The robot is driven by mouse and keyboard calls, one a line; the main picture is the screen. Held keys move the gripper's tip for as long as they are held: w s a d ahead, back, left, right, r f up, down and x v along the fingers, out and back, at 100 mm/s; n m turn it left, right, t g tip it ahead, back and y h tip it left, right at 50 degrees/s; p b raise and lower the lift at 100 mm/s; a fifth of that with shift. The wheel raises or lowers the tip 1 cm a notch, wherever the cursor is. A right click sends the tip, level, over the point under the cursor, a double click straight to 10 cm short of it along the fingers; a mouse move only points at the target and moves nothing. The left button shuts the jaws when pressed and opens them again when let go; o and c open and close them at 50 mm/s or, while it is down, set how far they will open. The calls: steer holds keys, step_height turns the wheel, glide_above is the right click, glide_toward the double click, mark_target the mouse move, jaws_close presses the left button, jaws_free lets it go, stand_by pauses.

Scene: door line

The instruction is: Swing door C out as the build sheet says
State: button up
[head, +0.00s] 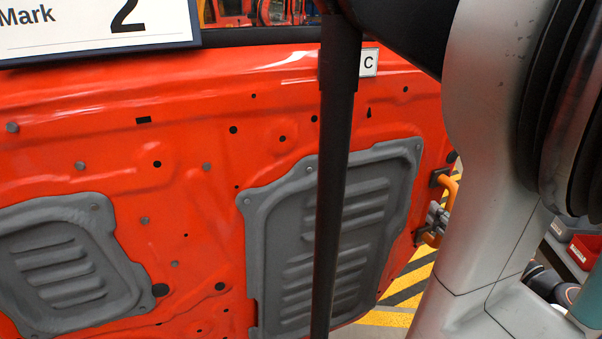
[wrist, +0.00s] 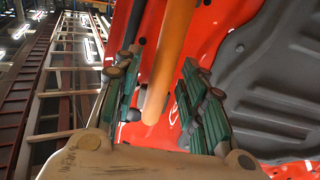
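Door C is a red door panel (head: 190,120) with grey inset panels, filling most of the head view. A small white label "C" (head: 368,62) sits at its top edge. An orange bar handle (head: 453,190) is at its right edge; it also shows in the wrist view (wrist: 168,60). My gripper (head: 437,218) is at the handle, partly hidden by my arm. In the wrist view my gripper's green-padded fingers (wrist: 160,105) are apart, with the bar between them and gaps on both sides. A white card (head: 70,28) at upper left reads "Mark" and "2"; its left part is cut off.
Yellow and black striped floor (head: 405,290) shows below and right of the door. Red and grey items (head: 575,250) stand at far right. A tall ladder-like frame (wrist: 65,80) stands left in the wrist view. More orange-red bodies (head: 265,12) show behind.

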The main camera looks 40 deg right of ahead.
steer(key=v, duration=0.7)
steer(key=shift+s+a, duration=0.15)
steer(key=shift+s, duration=0.1)
stand_by(0.4)
